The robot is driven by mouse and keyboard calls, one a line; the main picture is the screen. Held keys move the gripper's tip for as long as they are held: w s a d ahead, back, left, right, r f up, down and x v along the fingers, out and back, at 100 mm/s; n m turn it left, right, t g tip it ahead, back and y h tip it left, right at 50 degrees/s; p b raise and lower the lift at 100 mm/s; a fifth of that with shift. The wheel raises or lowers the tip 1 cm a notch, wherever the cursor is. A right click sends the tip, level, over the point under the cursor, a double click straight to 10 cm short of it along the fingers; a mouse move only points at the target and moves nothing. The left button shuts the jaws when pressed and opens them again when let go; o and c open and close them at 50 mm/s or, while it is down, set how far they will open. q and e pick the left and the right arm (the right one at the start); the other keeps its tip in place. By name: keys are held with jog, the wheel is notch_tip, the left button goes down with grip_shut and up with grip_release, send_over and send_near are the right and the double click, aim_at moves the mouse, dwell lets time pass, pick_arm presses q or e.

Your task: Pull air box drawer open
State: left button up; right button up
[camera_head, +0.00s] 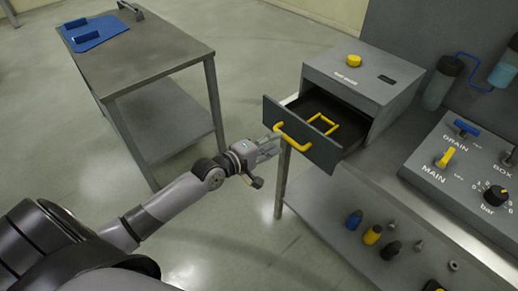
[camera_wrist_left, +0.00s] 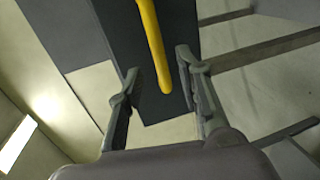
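The air box (camera_head: 365,78) is a grey cabinet on the bench at right, with a yellow knob on top. Its drawer (camera_head: 309,135) stands pulled partly out, and a yellow frame-like part (camera_head: 322,124) shows inside. The drawer's yellow handle (camera_head: 291,138) is on the front panel. My left gripper (camera_head: 275,147) is just left of the handle in the head view. In the left wrist view its two fingers (camera_wrist_left: 158,88) are spread apart, with the yellow handle (camera_wrist_left: 155,45) between them; I see no finger touching it. My right gripper is not in view.
A grey side table (camera_head: 150,55) with a blue mat (camera_head: 96,33) stands at the upper left. A control panel (camera_head: 465,165) with DRAIN and MAIN valves is at right. Several fittings (camera_head: 372,235) are on the bench's lower shelf. Open floor lies left of the bench.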

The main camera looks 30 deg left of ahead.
pick_arm(q)
jog(key=v, duration=0.6)
jog(key=shift+s, duration=0.15)
jog(key=s+a+f+m+g+y+b, duration=0.15)
jog(key=s+f, duration=0.25)
jog(key=f, duration=0.8)
jog(key=s+a+f+m+g+y+p, duration=0.1)
jog(key=s+a+f+m+g+y, duration=0.2)
jog(key=f, duration=0.8)
jog(key=s+a+f+m+g+y+b, duration=0.15)
jog(key=s+f, duration=0.45)
jog(key=f, duration=0.6)
jog(key=s+d+f+m+g, duration=0.2)
jog(key=s+f, duration=0.4)
jog(key=s, duration=0.4)
jog(key=s+d+f+m+g, duration=0.3)
jog(key=s+d+f+m, duration=0.1)
jog(key=s, duration=0.6)
jog(key=s+d+f+m+g, duration=0.2)
jog(key=s+d+f+m, duration=0.1)
jog(key=s+f, duration=0.6)
jog(key=shift+s+m+g+h+b, duration=0.3)
jog(key=shift+s+m+b, duration=0.05)
jog(key=shift+s+m, duration=0.5)
